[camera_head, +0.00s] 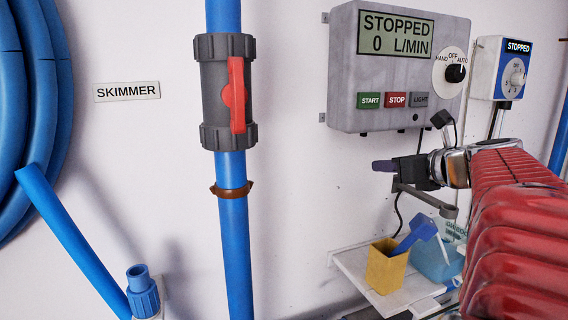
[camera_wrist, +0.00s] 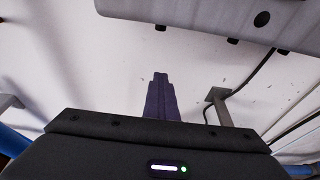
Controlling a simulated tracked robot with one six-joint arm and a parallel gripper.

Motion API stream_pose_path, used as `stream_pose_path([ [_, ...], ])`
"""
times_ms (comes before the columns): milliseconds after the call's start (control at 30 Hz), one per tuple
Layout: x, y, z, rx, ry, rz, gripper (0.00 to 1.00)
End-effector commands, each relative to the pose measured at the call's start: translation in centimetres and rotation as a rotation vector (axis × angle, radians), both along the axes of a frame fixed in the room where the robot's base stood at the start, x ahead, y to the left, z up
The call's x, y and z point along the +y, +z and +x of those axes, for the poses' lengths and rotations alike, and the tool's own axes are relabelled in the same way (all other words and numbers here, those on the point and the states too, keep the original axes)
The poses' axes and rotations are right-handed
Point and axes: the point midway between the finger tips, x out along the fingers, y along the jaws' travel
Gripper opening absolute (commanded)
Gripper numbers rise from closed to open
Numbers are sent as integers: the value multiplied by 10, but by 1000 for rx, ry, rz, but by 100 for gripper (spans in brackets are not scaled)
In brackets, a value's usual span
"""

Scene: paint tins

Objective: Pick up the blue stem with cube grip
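The blue stem with cube grip (camera_head: 424,227) leans in a yellow square cup (camera_head: 386,269) in the head view. Its cube end is up and to the right, and its lower end is hidden inside the cup. My gripper (camera_head: 384,166) is above the cup, apart from the stem, pointing left along the wall. Its purple fingers also show in the wrist view (camera_wrist: 161,97), where they look pressed together with nothing between them. The stem is not visible in the wrist view.
The cup stands on a white shelf (camera_head: 352,264) beside a light-blue container (camera_head: 436,262). A grey bracket (camera_head: 428,202) juts out between my gripper and the shelf. A grey control box (camera_head: 395,65) hangs above. A blue pipe (camera_head: 237,240) with a red-handled valve (camera_head: 237,95) runs left.

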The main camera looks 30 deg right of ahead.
Motion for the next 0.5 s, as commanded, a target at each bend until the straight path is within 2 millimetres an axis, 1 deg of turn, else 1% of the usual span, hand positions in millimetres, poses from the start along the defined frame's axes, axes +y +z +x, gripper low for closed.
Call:
stream_pose_path([
  [100,0,0,0,0,0,0,1],
  [500,0,0,0,-1,0,0,29],
])
